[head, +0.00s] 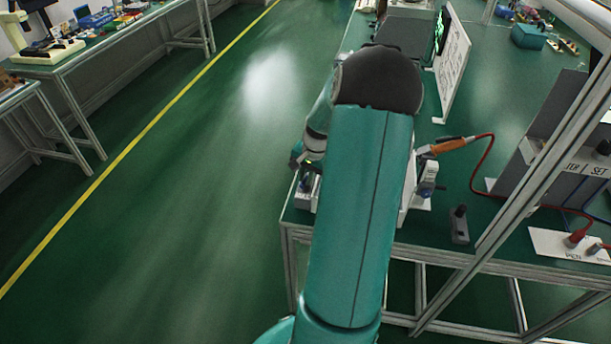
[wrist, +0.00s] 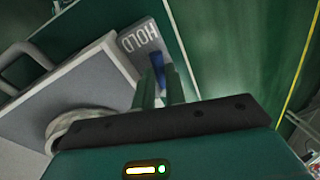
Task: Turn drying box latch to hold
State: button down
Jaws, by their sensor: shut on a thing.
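The drying box (wrist: 75,98) is a grey, flat-faced body with a handle at the left of the wrist view. A grey plate marked HOLD (wrist: 138,42) sits at its upper right corner. The blue latch lever (wrist: 158,62) stands beside the HOLD plate, its tip close to the lettering. My gripper (wrist: 160,88) is shut on the latch, with its green fingers on either side of the blue lever. The latch's lower part is hidden between the fingers.
In the head view, an orange-handled tool (head: 452,145) on a red cable lies right of my arm. A white board (head: 451,65) and a grey cabinet (head: 567,140) stand on the green bench. The floor (head: 215,190) left of the bench is clear.

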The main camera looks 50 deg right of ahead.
jog(key=shift+s+d+n, duration=0.1)
jog(key=shift+s+n, duration=0.1)
jog(key=shift+n, duration=0.45)
jog(key=shift+s+d+n, duration=0.1)
jog(key=shift+s+n, duration=0.05)
jog(key=shift+n, duration=0.5)
jog(key=c, duration=1.5)
grip_release()
jog(key=shift+o, duration=0.2)
jog(key=shift+s+y, duration=0.1)
jog(key=shift+y, duration=0.2)
